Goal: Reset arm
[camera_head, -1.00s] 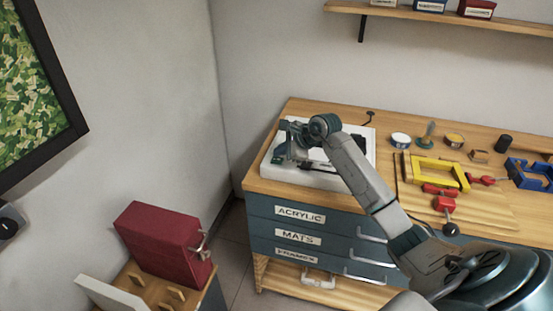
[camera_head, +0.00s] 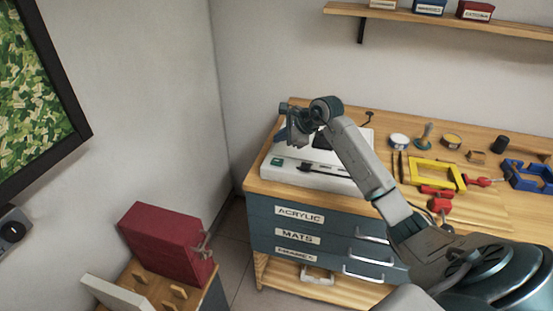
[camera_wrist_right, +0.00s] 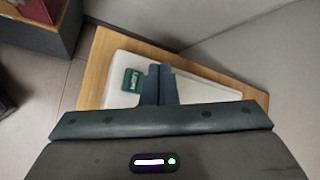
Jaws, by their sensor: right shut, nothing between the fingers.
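My right arm reaches in from the lower right in the head view. Its gripper (camera_head: 290,136) hangs above the white device (camera_head: 318,178) at the left end of the workbench. In the right wrist view the two dark fingers of the gripper (camera_wrist_right: 160,72) are together with nothing between them. The white device (camera_wrist_right: 118,88), with a green label, lies below the fingers on the wooden top. My arm hides part of the device in the head view. My left gripper is not in view.
The workbench (camera_head: 470,208) carries a yellow clamp frame (camera_head: 436,174), a blue clamp (camera_head: 520,175) and several small tins on the right. Labelled drawers (camera_head: 300,238) are below. A red box (camera_head: 160,240) stands on a cabinet at lower left. A shelf (camera_head: 440,14) hangs above.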

